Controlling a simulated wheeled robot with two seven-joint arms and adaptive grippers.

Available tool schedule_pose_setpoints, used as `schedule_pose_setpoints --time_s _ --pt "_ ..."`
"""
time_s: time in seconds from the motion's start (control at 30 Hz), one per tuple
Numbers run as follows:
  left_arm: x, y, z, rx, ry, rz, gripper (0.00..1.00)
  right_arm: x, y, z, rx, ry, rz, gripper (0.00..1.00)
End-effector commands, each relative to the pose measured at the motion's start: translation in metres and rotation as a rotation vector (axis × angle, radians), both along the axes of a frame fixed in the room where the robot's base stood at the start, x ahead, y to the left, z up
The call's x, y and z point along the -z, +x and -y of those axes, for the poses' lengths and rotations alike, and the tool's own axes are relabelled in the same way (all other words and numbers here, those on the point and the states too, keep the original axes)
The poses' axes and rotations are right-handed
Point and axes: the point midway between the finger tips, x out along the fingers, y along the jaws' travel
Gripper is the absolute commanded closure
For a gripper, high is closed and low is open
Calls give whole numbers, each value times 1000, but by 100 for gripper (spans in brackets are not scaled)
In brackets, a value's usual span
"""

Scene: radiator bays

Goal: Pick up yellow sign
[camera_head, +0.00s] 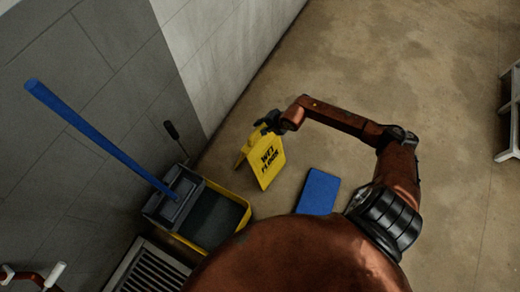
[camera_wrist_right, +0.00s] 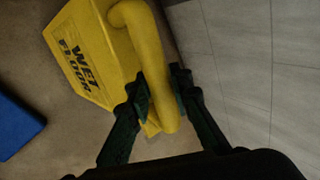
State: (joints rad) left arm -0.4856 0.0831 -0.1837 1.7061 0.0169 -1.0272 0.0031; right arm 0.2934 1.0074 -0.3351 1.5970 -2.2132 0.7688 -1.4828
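The yellow sign (camera_head: 266,160), lettered "WET FLOOR", stands on the floor beside the mop bucket, close to the wall. My right gripper (camera_head: 268,122) is at its top. In the right wrist view, the sign (camera_wrist_right: 88,60) shows a curved yellow handle (camera_wrist_right: 150,45) passing between the fingers of my right gripper (camera_wrist_right: 162,90). Both finger pads appear to touch the handle, one on each side.
A yellow and grey mop bucket (camera_head: 240,195) with a blue pole (camera_head: 95,133) stands left of the sign. A blue flat object (camera_head: 318,191) lies on the floor to the right. A floor grate (camera_head: 148,268) is at lower left. A white rack (camera_head: 508,115) stands at far right.

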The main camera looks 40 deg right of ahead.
Motion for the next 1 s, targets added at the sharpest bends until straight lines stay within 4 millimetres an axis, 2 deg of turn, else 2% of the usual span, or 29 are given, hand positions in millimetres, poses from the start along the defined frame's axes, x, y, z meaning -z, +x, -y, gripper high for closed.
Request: schedule_pose_setpoints --time_s 0.27,1.0 --pt "0 0 0 -1 -1 0 60 0 0 0 0 0 0 100" --pt "0 0 0 0 0 0 60 -2 2 0 0 1 5 100"
